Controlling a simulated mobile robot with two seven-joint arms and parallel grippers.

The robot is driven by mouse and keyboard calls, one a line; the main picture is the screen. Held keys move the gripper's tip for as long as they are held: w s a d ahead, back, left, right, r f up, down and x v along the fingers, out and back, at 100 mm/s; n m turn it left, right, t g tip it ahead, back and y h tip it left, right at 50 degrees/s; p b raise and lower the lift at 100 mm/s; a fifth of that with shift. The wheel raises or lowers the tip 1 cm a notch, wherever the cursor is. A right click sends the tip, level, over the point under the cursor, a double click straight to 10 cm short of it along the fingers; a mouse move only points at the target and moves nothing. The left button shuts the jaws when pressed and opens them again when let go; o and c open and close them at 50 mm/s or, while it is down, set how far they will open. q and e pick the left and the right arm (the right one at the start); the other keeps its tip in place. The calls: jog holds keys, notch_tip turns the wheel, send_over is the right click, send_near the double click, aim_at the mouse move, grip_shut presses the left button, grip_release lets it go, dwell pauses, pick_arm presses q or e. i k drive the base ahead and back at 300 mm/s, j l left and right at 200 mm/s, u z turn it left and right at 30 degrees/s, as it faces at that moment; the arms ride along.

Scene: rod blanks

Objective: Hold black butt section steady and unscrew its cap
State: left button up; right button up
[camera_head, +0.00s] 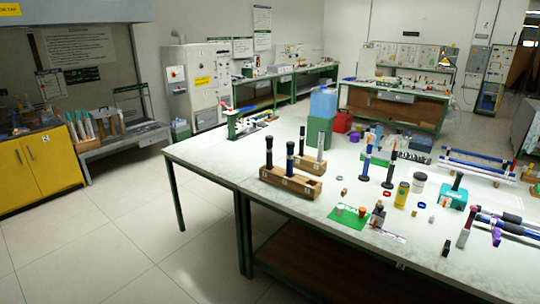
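Neither of my grippers shows in the head view. A wooden rack (291,183) stands near the left end of the white table and holds upright rod sections. One is a black section (269,154), one is dark with a blue tint (290,158), and one is silver-grey (320,147). A blue and black rod (366,163) and another black rod (390,169) stand upright to the right of the rack. I cannot tell which is the butt section, and no separate cap can be made out at this size.
The white table (228,169) has clear room at its left end. A green mat (347,217) with small parts lies near the front edge. Blue rods lie at the far right.

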aim_at(269, 145)
jog(key=i+j+z, duration=0.1)
jog(key=z, duration=0.4)
jog(key=i+j+z, duration=0.2)
jog(key=z, duration=0.3)
jog(key=i+j+z, duration=0.15)
jog(key=j, duration=0.15)
jog(key=i+j+z, duration=0.2)
jog(key=j, duration=0.15)
jog(key=i+j+z, duration=0.15)
jog(key=j, duration=0.2)
jog(key=i+j, duration=0.1)
jog(key=j, duration=0.25)
jog(key=i+j+z, duration=0.1)
jog(key=j, duration=0.65)
jog(key=i, duration=0.05)
